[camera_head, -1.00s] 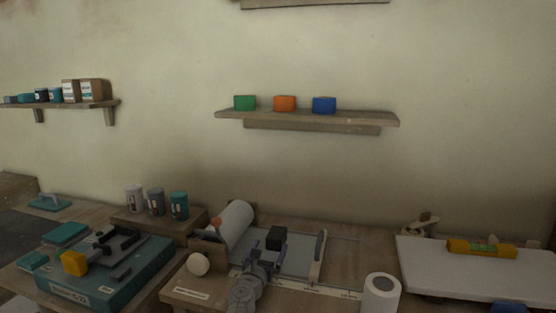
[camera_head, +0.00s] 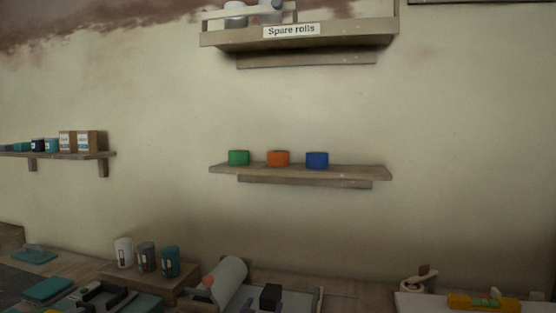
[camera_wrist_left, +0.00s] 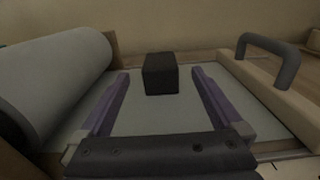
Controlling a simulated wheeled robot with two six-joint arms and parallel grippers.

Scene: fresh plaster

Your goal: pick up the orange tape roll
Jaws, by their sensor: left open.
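The orange tape roll (camera_head: 278,158) sits on the middle wall shelf (camera_head: 300,171) in the head view. A green roll (camera_head: 238,158) stands to its left and a blue roll (camera_head: 317,160) to its right, with gaps between them. My left gripper (camera_head: 266,306) is at the bottom edge of the head view, far below the shelf. In the left wrist view my left gripper (camera_wrist_left: 160,76) is open, its purple fingers apart with a black block (camera_wrist_left: 161,74) seen between them. The tape roll is outside the wrist view. My right gripper is not in view.
A higher shelf labelled "Spare rolls" (camera_head: 300,36) hangs above the roll shelf. Below are several cans (camera_head: 147,257), a large pale roll (camera_head: 227,277) and a yellow level (camera_head: 480,301). The wall between the shelf and the bench is bare.

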